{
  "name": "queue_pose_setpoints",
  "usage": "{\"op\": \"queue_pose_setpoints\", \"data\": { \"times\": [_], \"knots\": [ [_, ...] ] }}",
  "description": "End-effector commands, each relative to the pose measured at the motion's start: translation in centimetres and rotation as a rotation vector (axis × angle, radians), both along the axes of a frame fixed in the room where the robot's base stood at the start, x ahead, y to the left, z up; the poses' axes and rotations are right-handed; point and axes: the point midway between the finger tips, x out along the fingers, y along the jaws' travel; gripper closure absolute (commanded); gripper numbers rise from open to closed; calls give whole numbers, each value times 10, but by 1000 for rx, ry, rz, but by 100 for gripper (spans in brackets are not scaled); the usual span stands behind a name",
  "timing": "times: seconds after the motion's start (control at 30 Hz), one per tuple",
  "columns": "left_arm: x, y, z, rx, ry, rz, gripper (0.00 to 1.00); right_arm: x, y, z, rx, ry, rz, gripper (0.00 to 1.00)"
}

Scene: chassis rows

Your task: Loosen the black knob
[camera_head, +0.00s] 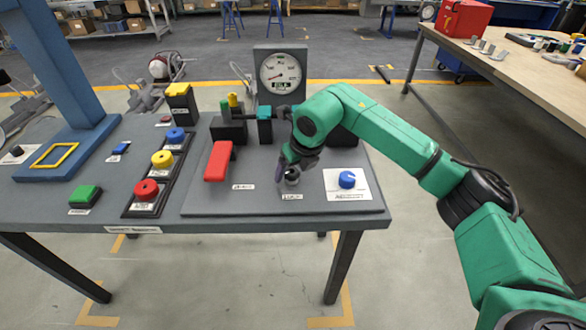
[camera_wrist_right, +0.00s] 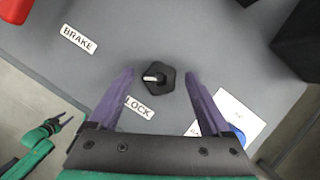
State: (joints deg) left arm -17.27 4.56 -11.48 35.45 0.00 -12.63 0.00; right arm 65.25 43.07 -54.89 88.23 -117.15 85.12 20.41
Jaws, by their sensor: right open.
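The black knob (camera_wrist_right: 157,77) is a dark hexagonal piece with a light pin or mark at its centre. It stands on the grey panel above the LOCK label (camera_wrist_right: 138,106). My right gripper (camera_wrist_right: 160,84) is open, with its two purple fingers apart on either side of the knob in the wrist view. No contact shows there. In the head view my right gripper (camera_head: 286,172) points down at the knob (camera_head: 292,179), partly covering it. A small green arm end at the wrist view's lower left looks like my left gripper (camera_wrist_right: 60,123); its jaws are too small to judge.
A blue dial (camera_head: 347,180) on a white plate is right of the knob. A red lever (camera_head: 218,161) above the BRAKE label is to the left. A gauge (camera_head: 281,74) stands behind. Several coloured buttons are farther left. The panel directly around the knob is bare.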

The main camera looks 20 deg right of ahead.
Motion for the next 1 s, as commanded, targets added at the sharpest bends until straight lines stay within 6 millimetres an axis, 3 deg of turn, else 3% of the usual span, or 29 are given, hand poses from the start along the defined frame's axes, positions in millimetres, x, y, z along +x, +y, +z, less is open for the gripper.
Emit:
{"op": "queue_pose_setpoints", "data": {
  "times": [0.13,0.17,0.3,0.37,0.7,1.0],
  "knots": [
    [2,0,0,0,-3,0,50,0,0,0,0,0,0,18],
    [2,0,0,0,-3,0,50,0,0,0,0,0,0,25],
    [2,0,0,0,-4,0,50,0,0,0,0,0,0,79],
    [2,0,0,0,-4,0,50,0,0,0,0,0,0,100],
    [3,0,-2,0,-5,0,50,0,0,0,2,1,37,100],
    [3,0,-8,0,-4,0,50,1,-1,0,1,-1,206,100]
  ]
}}
